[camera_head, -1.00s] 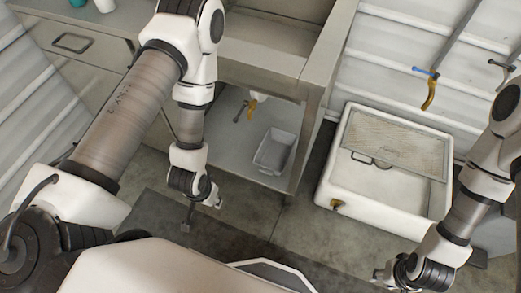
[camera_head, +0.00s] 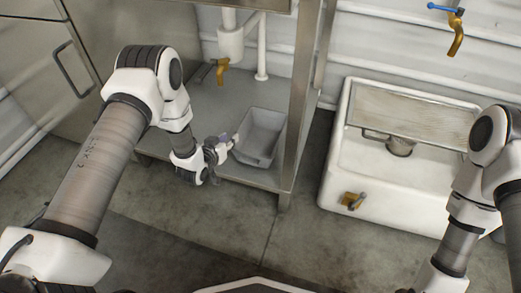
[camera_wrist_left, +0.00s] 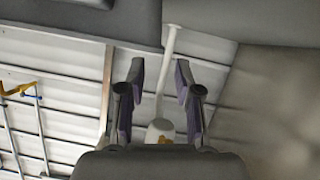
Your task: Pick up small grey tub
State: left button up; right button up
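The small grey tub (camera_head: 262,135) is an open, rectangular, tapered container on the metal shelf under the sink in the head view. It looks empty. My left gripper (camera_head: 231,146) is at the tub's left side, close to its rim; I cannot tell whether they touch. In the left wrist view my left gripper (camera_wrist_left: 160,85) has its two fingers apart, with nothing clearly held between them. I cannot pick out the tub in that view. My right arm is at the lower right, with its gripper mostly cut off by the frame's bottom edge.
The metal shelf (camera_head: 205,105) has a table leg (camera_head: 300,110) just right of the tub. A brass tap (camera_head: 222,70) and white drain pipe (camera_head: 262,45) hang behind it. A white floor basin (camera_head: 390,185) with a grate (camera_head: 415,115) stands right. The floor in front is clear.

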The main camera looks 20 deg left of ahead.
aim_at(238, 132)
pick_arm(q)
jog(key=b+x, duration=0.4)
jog(key=x, duration=0.1)
jog(key=shift+w+d+f, duration=0.1)
jog(key=shift+d+f, duration=0.1)
jog(key=shift+f, duration=0.2)
jog(key=shift+w, duration=0.3)
jog(key=shift+r, duration=0.15)
grip_shut()
jog(key=shift+r, duration=0.1)
